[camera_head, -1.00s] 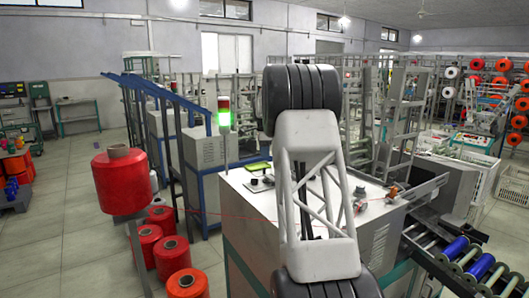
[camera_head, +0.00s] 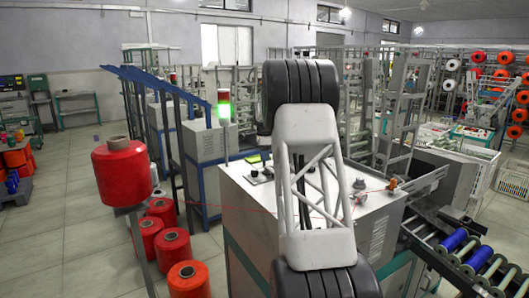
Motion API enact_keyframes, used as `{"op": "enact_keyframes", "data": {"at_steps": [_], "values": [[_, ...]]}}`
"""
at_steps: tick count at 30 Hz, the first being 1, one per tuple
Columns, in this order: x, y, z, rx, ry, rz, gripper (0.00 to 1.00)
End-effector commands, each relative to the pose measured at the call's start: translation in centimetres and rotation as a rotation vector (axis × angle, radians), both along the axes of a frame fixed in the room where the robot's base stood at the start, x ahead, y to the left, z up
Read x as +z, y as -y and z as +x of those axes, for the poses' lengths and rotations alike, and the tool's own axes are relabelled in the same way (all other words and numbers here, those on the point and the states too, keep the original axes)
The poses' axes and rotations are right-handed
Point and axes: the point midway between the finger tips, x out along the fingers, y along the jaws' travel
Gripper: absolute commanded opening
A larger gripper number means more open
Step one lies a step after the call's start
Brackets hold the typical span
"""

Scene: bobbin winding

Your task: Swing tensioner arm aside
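A winding machine with a white top (camera_head: 240,190) stands in the middle. A red thread (camera_head: 205,208) runs toward it from a large red yarn cone (camera_head: 121,172) on a post at the left. Small fittings sit on the top right of my arm: a grey one (camera_head: 360,186) and an orange-brown one (camera_head: 391,184). I cannot tell which part is the tensioner arm; my own arm covers the middle of the top. My gripper does not show.
Blue bobbins (camera_head: 454,240) lie on a roller conveyor (camera_head: 432,252) at the right. Several red cones (camera_head: 187,278) stand on the floor at the left. Open floor (camera_head: 60,230) lies at far left.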

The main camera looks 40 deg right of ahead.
Motion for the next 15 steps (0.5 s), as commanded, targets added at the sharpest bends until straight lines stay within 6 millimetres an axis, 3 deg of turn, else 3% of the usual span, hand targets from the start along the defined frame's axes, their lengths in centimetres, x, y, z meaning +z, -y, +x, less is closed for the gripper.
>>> {"op": "enact_keyframes", "data": {"at_steps": [9, 15], "values": [[-2.0, 0.0, 0.0, 0.000, 0.000, 0.000, 0.34], [-2.0, 0.0, 0.0, 0.000, -0.001, 0.001, 0.34]]}}
